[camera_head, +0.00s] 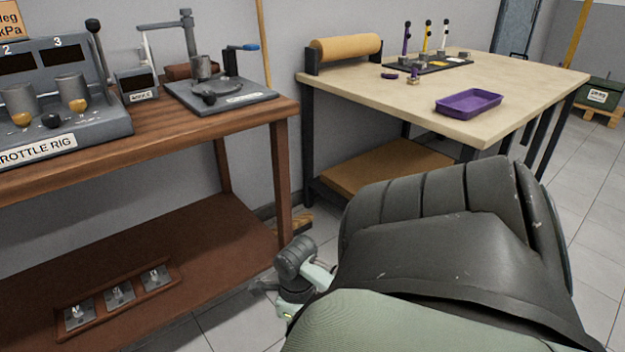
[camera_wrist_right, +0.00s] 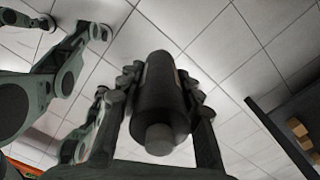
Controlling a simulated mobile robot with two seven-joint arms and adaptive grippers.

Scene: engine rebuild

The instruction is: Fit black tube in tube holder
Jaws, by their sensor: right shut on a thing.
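The black tube (camera_wrist_right: 158,100) is a short dark cylinder with a narrower grey end, in the right wrist view. My right gripper (camera_wrist_right: 160,85) is shut on it, one finger along each side. The tube is held over the tiled floor. In the head view a dark grey cylinder (camera_head: 294,256) beside pale green finger parts appears to be the same tube, by the wooden bench's right leg. My large dark arm link hides much of the lower right. I cannot make out which thing is the tube holder. My left gripper is not clearly seen.
The wooden bench (camera_head: 190,125) carries the throttle rig (camera_head: 62,95) and a grey stand (camera_head: 220,94). A small tray (camera_head: 120,296) lies on its lower shelf. The pale table (camera_head: 520,80) holds a purple tray (camera_head: 468,103), a brown roll (camera_head: 345,47) and upright tools.

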